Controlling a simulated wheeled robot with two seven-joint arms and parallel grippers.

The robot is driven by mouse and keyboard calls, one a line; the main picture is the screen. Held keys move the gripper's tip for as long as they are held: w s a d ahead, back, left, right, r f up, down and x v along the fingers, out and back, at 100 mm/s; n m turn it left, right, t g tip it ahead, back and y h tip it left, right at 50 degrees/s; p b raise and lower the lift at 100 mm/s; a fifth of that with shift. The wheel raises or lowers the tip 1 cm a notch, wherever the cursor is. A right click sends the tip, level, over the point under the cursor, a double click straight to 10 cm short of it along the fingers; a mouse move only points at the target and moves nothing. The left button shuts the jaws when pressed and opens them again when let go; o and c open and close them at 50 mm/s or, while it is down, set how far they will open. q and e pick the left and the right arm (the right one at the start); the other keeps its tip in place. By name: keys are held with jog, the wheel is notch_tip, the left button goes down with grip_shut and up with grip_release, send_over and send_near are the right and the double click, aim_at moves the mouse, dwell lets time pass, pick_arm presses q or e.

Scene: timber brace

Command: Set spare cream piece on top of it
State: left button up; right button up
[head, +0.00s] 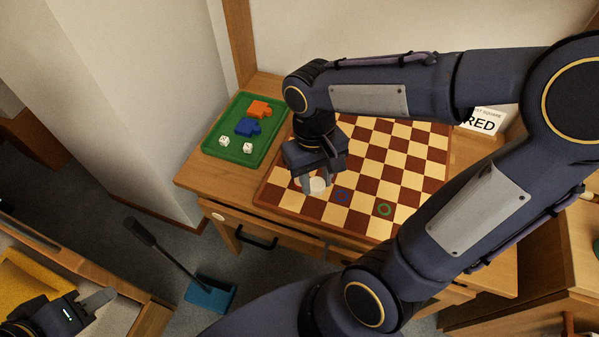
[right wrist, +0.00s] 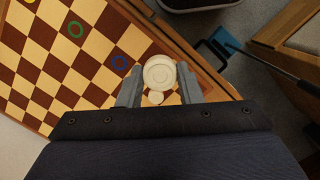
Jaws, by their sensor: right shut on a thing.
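My right gripper (head: 317,187) is low over the near left part of the checkerboard (head: 405,150). It is shut on a round cream piece (head: 318,185). In the right wrist view the cream piece (right wrist: 159,73) sits between the two fingers (right wrist: 158,92), with a ringed top. A smaller round cream shape (right wrist: 155,98) shows beside it, toward the palm. I cannot tell whether another piece lies directly under the held one. My left gripper (head: 97,300) is at the bottom left, away from the board; its opening is unclear.
A blue ring (head: 342,195) and a green ring (head: 385,209) mark squares right of the gripper. A green tray (head: 210,147) holds an orange piece (head: 259,109), a blue piece (head: 248,127) and two dice. A sign (head: 484,120) reading RED stands behind my right arm.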

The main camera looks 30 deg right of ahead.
jog(key=shift+s, duration=0.8)
jog(key=shift+w+f, duration=0.15)
jog(key=shift+f, duration=0.05)
jog(key=w+d+f, duration=0.1)
jog(key=w+f, duration=0.2)
jog(key=w, duration=0.1)
jog(key=w+d+f, duration=0.1)
jog(key=w+f, duration=0.2)
jog(key=w, duration=0.1)
jog(key=w+d+f+b, duration=0.1)
jog(key=w+f, duration=0.2)
jog(key=w, duration=0.1)
jog(key=shift+w, duration=0.15)
jog(key=shift+w+f, duration=0.15)
jog(key=shift+f, duration=0.05)
notch_tip(320, 180, down, 3)
jog(key=shift+w+f+b, duration=0.15)
jog(key=shift+b, duration=0.15)
